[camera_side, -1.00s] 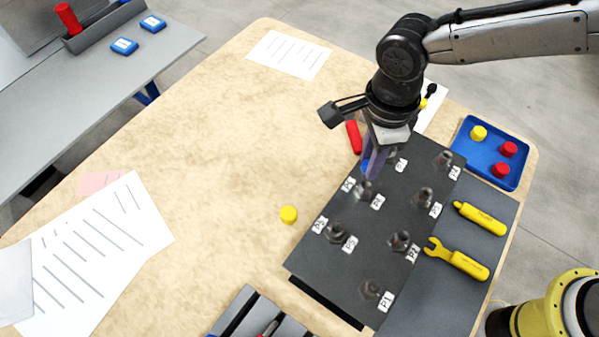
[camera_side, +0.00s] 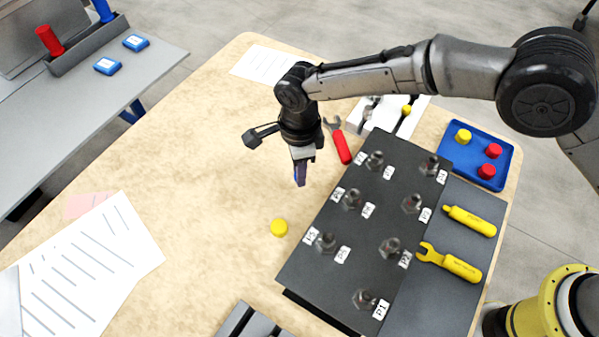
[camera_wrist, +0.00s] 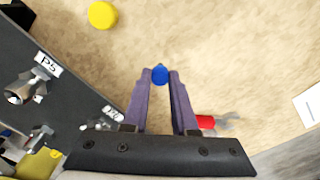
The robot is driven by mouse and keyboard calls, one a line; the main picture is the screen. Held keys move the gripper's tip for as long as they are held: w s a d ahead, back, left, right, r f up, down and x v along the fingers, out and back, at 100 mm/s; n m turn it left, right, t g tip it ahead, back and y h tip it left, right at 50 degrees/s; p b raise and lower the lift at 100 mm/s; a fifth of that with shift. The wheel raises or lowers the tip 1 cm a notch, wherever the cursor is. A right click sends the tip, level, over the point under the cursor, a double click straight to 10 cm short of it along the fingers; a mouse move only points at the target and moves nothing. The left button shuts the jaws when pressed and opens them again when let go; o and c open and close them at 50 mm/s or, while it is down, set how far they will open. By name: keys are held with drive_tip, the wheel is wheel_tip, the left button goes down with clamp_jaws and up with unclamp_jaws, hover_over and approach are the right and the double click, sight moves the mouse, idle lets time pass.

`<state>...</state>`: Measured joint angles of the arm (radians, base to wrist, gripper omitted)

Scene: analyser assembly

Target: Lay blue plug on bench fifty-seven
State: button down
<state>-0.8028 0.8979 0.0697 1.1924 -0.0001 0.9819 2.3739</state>
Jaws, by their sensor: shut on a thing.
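The blue plug (camera_wrist: 160,75) is held between the two purple fingertips of my gripper (camera_wrist: 160,84) in the wrist view. In the side view my gripper (camera_side: 300,180) points down over bare wood bench (camera_side: 210,165), left of the dark panel with labelled metal fittings. It looks raised above the surface; the exact height is hard to tell. The plug is mostly hidden by the fingers in the side view. I cannot make out a bench number.
A yellow cap (camera_side: 279,228) lies on the bench near my gripper. The dark fitting panel (camera_side: 330,275) and a red-handled wrench (camera_side: 342,147) lie to the right. A blue tray (camera_side: 462,178) holds yellow and red caps. The bench's left middle is clear.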

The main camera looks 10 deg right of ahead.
drive_tip(key=shift+f, duration=0.95)
drive_tip(key=shift+f, duration=0.15)
drive_tip(key=c, duration=0.7)
unclamp_jaws()
wheel_tip(320, 180, up, 12)
drive_tip(key=shift+r, duration=0.2)
